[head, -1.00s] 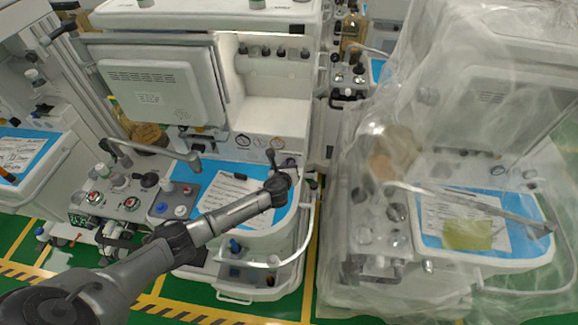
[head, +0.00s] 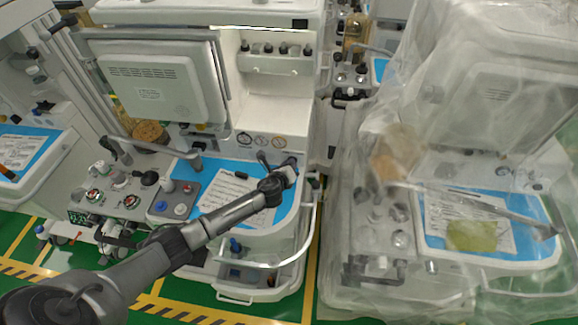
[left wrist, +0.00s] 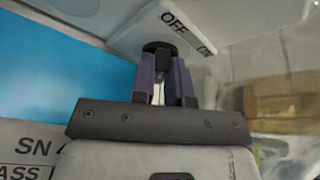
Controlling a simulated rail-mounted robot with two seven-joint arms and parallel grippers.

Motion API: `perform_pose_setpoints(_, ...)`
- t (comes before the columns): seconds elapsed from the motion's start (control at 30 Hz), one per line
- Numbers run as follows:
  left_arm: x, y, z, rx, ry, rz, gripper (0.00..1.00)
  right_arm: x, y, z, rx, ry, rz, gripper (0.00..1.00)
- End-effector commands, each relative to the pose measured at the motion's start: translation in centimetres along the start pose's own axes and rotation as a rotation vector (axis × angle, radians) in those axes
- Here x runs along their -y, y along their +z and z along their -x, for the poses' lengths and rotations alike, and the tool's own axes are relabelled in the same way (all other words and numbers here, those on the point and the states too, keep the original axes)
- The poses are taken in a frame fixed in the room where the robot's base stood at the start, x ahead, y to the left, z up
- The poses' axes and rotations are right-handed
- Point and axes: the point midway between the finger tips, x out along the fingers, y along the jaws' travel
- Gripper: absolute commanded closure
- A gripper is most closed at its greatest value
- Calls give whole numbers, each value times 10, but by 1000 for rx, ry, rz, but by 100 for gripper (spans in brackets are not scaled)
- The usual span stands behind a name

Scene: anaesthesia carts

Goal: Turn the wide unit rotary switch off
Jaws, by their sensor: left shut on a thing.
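The wide unit (head: 262,110) is the white cart at the middle of the head view. Its black rotary switch (left wrist: 156,46) shows in the left wrist view at the lower edge of a white panel, below the printed words OFF and ON. My left gripper (left wrist: 164,70) has purple fingers on either side of the dark knob and is shut on it. In the head view my left gripper (head: 288,166) is at the right part of the unit's front panel, and the switch is too small or hidden to make out. My right gripper is in neither view.
A blue work surface (head: 212,176) with a paper sheet lies below the gripper, with a white rail (head: 316,205) along its right side. A cart under clear plastic (head: 480,120) stands close on the right. A grey screen back (head: 150,85) stands left of the panel.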

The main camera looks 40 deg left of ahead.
Motion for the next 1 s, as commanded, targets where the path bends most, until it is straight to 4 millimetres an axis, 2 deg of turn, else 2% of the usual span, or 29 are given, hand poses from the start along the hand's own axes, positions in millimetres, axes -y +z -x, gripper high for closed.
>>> perform_pose_setpoints(0.03,-6,-4,0,-6,12,1,100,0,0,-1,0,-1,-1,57)
perform_pose_setpoints(0.17,-6,-4,0,-6,12,2,100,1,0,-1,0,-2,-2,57)
perform_pose_setpoints(0.2,-6,-4,0,-6,12,2,83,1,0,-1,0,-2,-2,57)
perform_pose_setpoints(0.47,-4,-3,0,-5,8,1,60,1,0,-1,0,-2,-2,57)
perform_pose_setpoints(0.77,-2,-1,4,-2,5,0,60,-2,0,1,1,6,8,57)
perform_pose_setpoints(0.87,-2,0,13,-2,5,-1,60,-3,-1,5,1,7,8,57)
perform_pose_setpoints(1.0,0,0,37,-4,3,0,60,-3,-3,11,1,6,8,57)
